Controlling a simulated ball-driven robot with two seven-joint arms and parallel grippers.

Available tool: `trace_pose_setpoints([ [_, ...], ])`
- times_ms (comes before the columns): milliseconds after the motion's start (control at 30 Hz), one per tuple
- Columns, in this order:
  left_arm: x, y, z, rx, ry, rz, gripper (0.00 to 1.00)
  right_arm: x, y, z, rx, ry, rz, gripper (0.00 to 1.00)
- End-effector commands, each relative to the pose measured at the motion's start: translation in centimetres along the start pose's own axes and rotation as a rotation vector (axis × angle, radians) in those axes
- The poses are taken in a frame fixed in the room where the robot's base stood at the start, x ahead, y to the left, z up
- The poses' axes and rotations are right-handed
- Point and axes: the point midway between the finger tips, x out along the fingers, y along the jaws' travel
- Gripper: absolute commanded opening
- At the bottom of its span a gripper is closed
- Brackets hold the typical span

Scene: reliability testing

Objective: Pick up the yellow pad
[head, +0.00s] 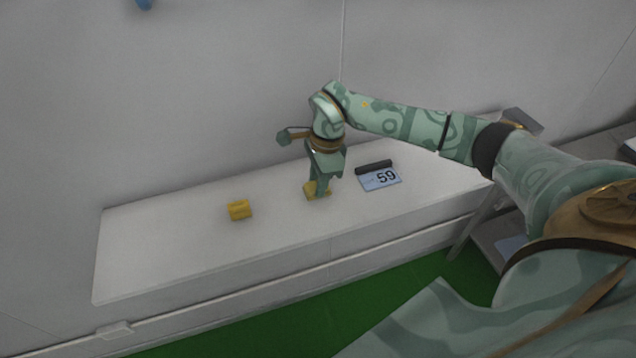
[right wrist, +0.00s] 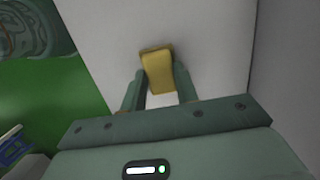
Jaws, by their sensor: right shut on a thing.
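One yellow pad (head: 311,190) is between the fingers of my right gripper (head: 318,188), at the middle of the white table (head: 160,255) in the head view. In the right wrist view the same yellow pad (right wrist: 157,72) sits between the two green fingertips (right wrist: 158,88), and the gripper is shut on it. It is at or just over the table surface; I cannot tell whether it touches. A second yellow pad (head: 239,210) lies on the table to the left, apart from the gripper. My left gripper is not in view.
A card marked 59 (head: 380,179) with a dark bar (head: 374,167) behind it lies right of the gripper. A grey wall (head: 200,100) stands behind the table. The table's left part is clear, and green floor (head: 330,325) shows in front.

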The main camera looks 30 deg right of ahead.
Motion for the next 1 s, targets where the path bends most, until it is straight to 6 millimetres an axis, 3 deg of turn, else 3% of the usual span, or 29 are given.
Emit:
trace_pose_setpoints([
  [100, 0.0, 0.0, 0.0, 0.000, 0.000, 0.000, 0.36, -2.4, -0.2, 0.3, -0.002, 0.000, -0.008, 0.08],
  [367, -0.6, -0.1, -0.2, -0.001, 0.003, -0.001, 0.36, -8.8, 5.8, 0.4, -0.003, 0.002, -0.004, 0.08],
  [500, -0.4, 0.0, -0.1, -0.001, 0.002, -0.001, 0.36, -10.2, 9.5, 0.2, -0.003, 0.002, -0.002, 0.08],
  [700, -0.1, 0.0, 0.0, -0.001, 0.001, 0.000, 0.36, -11.7, 12.9, 0.1, -0.002, 0.000, -0.001, 0.08],
  [1000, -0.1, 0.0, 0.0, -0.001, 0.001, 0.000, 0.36, -12.2, 13.9, 0.1, 0.000, 0.000, -0.001, 0.08],
])
